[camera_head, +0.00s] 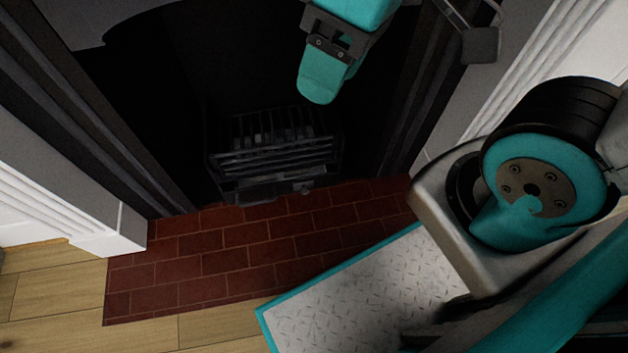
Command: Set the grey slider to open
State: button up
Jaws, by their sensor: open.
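My gripper (320,80) reaches in from the top edge, with a teal finger and a dark bracket showing in front of the black fireplace opening. The rest of it is cut off by the frame, and it appears to hold nothing. The finger is apart from the grate in the picture.
A dark grey block on thin rods (480,45) shows at the upper right. Red hearth tiles (225,260) lie before the grate, with wooden floor (45,295) at the lower left. White surround (95,225) stands at the left. My base and arm fill the lower right.

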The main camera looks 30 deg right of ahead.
aim_at(302, 186)
jog(key=z, duration=1.7)
jog(key=k, duration=0.9)
jog(key=u, duration=1.7)
